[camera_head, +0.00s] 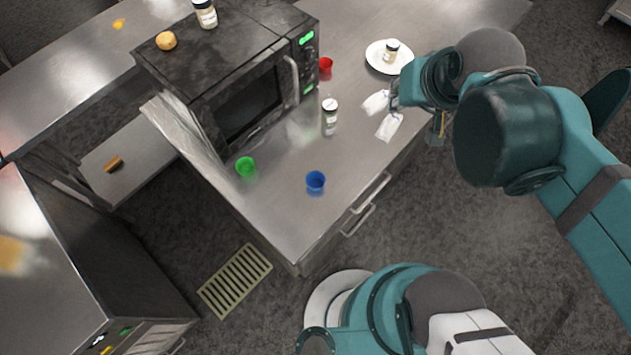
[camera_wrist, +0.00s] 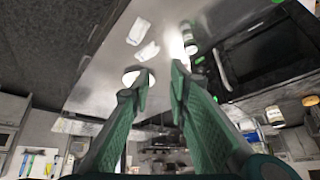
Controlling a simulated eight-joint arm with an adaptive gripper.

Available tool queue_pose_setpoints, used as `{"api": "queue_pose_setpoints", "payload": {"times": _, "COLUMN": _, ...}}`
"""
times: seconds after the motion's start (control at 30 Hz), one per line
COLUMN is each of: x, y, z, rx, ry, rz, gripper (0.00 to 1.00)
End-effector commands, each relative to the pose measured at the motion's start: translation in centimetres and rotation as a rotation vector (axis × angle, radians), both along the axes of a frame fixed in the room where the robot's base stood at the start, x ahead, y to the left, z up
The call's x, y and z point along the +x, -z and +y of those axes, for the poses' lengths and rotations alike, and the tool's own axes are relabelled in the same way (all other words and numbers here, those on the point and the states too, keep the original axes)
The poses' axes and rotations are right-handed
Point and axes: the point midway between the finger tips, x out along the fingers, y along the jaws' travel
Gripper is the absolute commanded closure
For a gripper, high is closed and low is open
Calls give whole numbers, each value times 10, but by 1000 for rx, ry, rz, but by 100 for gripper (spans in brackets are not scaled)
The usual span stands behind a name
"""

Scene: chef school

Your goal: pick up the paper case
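Two white, crumpled paper-like packets lie on the steel counter (camera_head: 290,215), one farther (camera_head: 375,102) and one nearer (camera_head: 389,126). They also show in the wrist view, as an upper packet (camera_wrist: 138,31) and a lower packet (camera_wrist: 147,51). I cannot tell for certain which thing is the paper case. Small cups stand nearby: red (camera_head: 325,64), green (camera_head: 245,166) and blue (camera_head: 316,181). My gripper (camera_wrist: 160,76) is open, with nothing seen between its fingers. In the head view it is at the packets' right, its tips partly hidden.
A black microwave (camera_head: 245,105) stands at the back left of the counter. A bottle (camera_head: 330,117) stands in front of it. A white plate (camera_head: 378,60) with a small jar (camera_head: 391,48) is beyond the packets. The counter's front edge lies close to the packets.

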Motion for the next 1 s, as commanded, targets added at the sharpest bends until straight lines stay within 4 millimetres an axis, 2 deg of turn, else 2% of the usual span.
{"api": "queue_pose_setpoints", "payload": {"times": 0.53, "x": 25, "y": 57, "z": 50, "rx": 139, "ry": 200, "rz": 199, "gripper": 81}}
{"api": "queue_pose_setpoints", "payload": {"times": 1.0, "x": 38, "y": 114, "z": 96, "rx": 195, "ry": 406, "rz": 367, "gripper": 81}}
